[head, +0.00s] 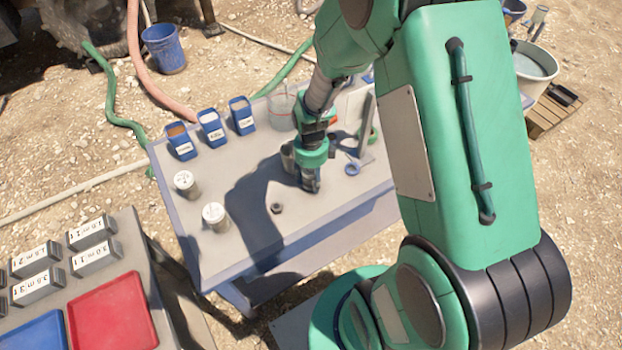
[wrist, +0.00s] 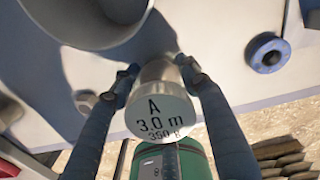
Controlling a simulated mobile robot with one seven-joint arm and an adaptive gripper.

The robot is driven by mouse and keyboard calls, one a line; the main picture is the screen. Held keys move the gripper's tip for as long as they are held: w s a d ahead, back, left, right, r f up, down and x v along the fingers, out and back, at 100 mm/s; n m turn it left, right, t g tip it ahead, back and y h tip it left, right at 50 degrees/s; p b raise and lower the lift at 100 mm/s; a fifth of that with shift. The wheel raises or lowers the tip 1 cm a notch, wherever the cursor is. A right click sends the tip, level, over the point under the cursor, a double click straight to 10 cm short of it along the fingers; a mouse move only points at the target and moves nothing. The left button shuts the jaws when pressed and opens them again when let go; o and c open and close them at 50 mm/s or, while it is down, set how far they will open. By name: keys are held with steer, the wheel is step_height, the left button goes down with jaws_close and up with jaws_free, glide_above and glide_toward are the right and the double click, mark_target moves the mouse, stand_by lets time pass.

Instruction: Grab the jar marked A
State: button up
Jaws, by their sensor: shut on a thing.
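The jar marked A (wrist: 160,112) is a small metal jar with a pale lid reading "A 3.0 m 350 g" in the wrist view. My gripper (wrist: 158,72) has a finger on each side of it and is shut on it. In the head view my gripper (head: 311,184) points down at the grey table (head: 335,205). The jar is mostly hidden there by the gripper. I cannot tell whether it touches the tabletop. Two other pale-lidded jars, one farther back (head: 187,184) and one nearer (head: 216,216), stand to the left.
A grey metal cup (wrist: 90,18) is close beside the held jar. A small blue round item (wrist: 268,52) lies to the right. Three blue labelled containers (head: 211,128) line the table's back left. A small dark nut-like piece (head: 277,208) lies left of my gripper. A red tray (head: 112,312) is front left.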

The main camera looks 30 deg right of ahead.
mark_target(311, 173)
steer(key=shift+r, duration=0.6)
step_height(311, 173, up, 2)
steer(key=shift+s+r+p, duration=0.1)
steer(key=shift+s+p, duration=0.05)
steer(key=shift+p, duration=0.45)
steer(key=s+a+p, duration=0.1)
steer(key=s, duration=0.6)
steer(key=s+a+p, duration=0.1)
steer(key=s+a, duration=0.1)
steer(key=s, duration=0.6)
steer(key=shift+s+a+r, duration=0.15)
steer(key=shift+a+r, duration=0.1)
steer(key=shift+r, duration=0.2)
